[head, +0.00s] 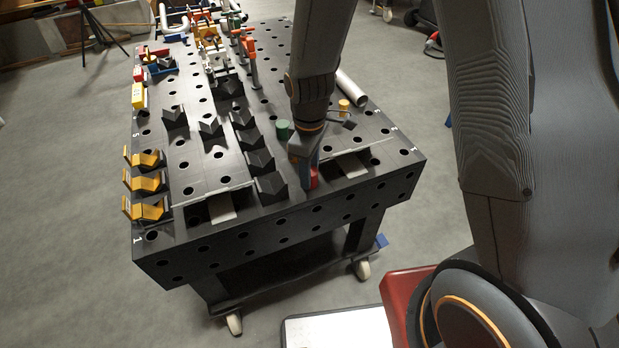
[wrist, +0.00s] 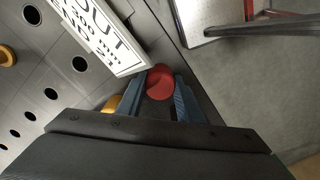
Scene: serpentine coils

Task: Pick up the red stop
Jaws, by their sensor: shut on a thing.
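The red stop (wrist: 160,82) shows in the wrist view as a rounded red piece between the two blue fingers of my gripper (wrist: 158,98). My gripper is shut on it. In the head view, my gripper (head: 308,174) points down at the front right part of the black perforated table (head: 285,222). I cannot tell whether the stop touches the tabletop.
A green cylinder (head: 283,129) and black V-blocks (head: 270,185) stand left of my gripper. A yellow cylinder (head: 344,106) and a pale tube (head: 350,88) lie behind it. Yellow angled pieces (head: 146,184) line the left edge. A white lettered plate (wrist: 100,35) is close in the wrist view.

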